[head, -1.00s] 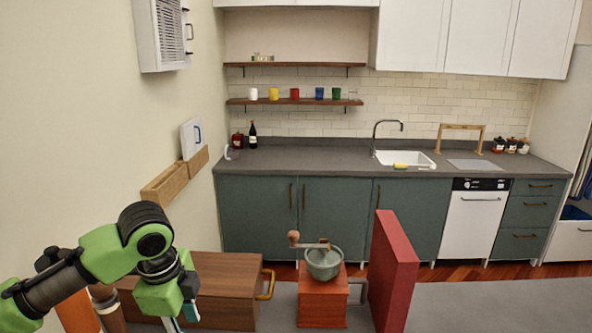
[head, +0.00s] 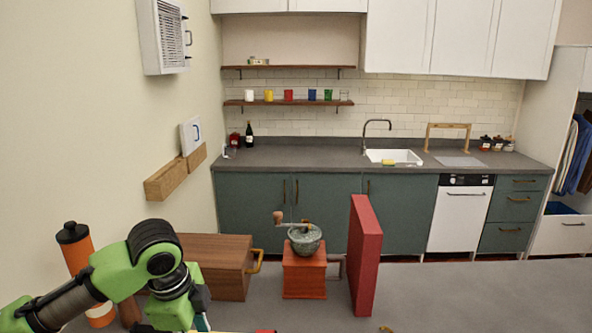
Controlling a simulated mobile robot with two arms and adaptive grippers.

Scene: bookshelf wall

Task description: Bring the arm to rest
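My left arm, green and black, comes in from the lower left. My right arm and gripper are not in view.
Near the arm stand an orange bottle with a black cap (head: 74,252), a brown wooden box (head: 215,262), a red-orange coffee grinder (head: 304,276) and an upright red panel (head: 364,258). The grey surface (head: 470,295) to the right is clear. Kitchen cabinets (head: 325,208) stand beyond.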

